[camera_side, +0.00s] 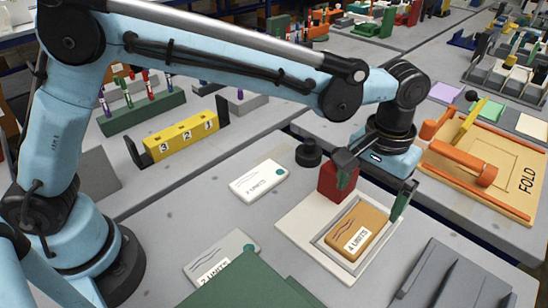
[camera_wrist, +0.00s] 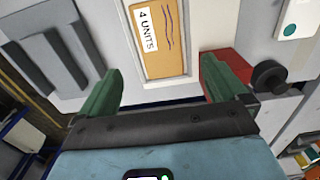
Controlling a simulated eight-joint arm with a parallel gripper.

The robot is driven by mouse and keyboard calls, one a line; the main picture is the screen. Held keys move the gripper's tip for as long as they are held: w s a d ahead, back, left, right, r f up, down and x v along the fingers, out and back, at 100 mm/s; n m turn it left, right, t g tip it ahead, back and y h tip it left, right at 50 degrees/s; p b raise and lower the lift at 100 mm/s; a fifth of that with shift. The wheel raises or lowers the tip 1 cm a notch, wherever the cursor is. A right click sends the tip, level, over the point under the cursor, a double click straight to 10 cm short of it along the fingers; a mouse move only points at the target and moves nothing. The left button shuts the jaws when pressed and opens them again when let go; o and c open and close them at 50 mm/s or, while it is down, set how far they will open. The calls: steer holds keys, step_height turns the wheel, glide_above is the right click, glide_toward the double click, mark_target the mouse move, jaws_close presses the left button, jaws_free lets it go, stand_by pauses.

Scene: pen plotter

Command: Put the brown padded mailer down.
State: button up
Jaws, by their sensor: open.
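The brown padded mailer (camera_side: 370,219) lies flat in the recess of a white tray-like base (camera_side: 297,226), with a white label reading "4 UNITS" facing up. In the wrist view the mailer (camera_wrist: 174,42) shows at the top centre, cut off by the frame edge, with dark wavy lines beside its label. My gripper (camera_side: 374,193) is open, its green fingers apart on either side of the mailer's far end and a little above it. In the wrist view my gripper (camera_wrist: 163,75) has nothing between its fingers.
A red block (camera_side: 331,184) stands on the white base close to one finger. White packets (camera_side: 258,180) and (camera_side: 217,254) lie on the grey table. A dark grey stepped fixture (camera_side: 455,280) is at front right. An orange folding board (camera_side: 485,180) stands at right.

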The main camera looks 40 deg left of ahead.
step_height(320, 180, up, 5)
steer(key=s+a+r+t+h, duration=0.1)
steer(key=a+r, duration=0.1)
steer(key=a, duration=0.5)
steer(key=s+a+r+t, duration=0.1)
steer(key=a+r+t, duration=0.1)
steer(key=a, duration=0.5)
steer(key=s+a+f+t, duration=0.2)
steer(key=s+a, duration=0.2)
steer(key=a, duration=0.2)
steer(key=s+a+f+t+y, duration=0.1)
steer(key=s+a+f+t, duration=0.1)
steer(key=a, duration=0.5)
steer(key=s+f, duration=0.1)
steer(key=s, duration=0.1)
steer(key=shift+s+a, duration=0.25)
steer(key=shift+s, duration=0.05)
